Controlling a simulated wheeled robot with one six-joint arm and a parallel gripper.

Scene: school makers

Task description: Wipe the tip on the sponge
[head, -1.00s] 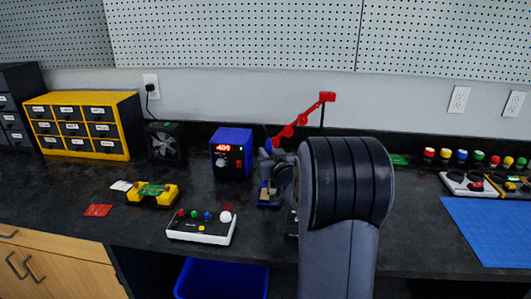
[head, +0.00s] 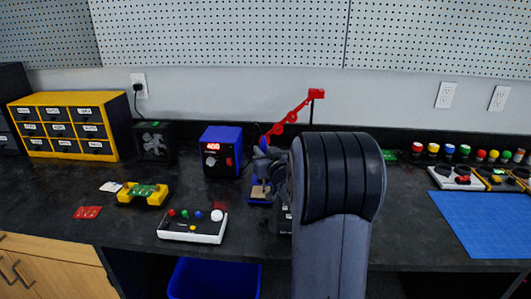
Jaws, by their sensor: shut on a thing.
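My gripper (head: 272,163) is partly hidden behind my large grey arm link. It is above the soldering stand and seems shut on a soldering iron. A blue part (head: 263,145) that looks like the iron's handle shows at the gripper; the tip cannot be made out. The tan sponge (head: 260,191) sits in a small blue holder (head: 254,201) on the dark bench, just below the gripper. I cannot tell whether the tip touches the sponge.
A blue soldering station (head: 221,152) reading 400 stands behind left. A white button box (head: 192,227) and a yellow board holder (head: 142,195) are left on the bench (head: 120,226). A red jointed arm (head: 292,117) rises behind. A blue mat (head: 485,224) lies right.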

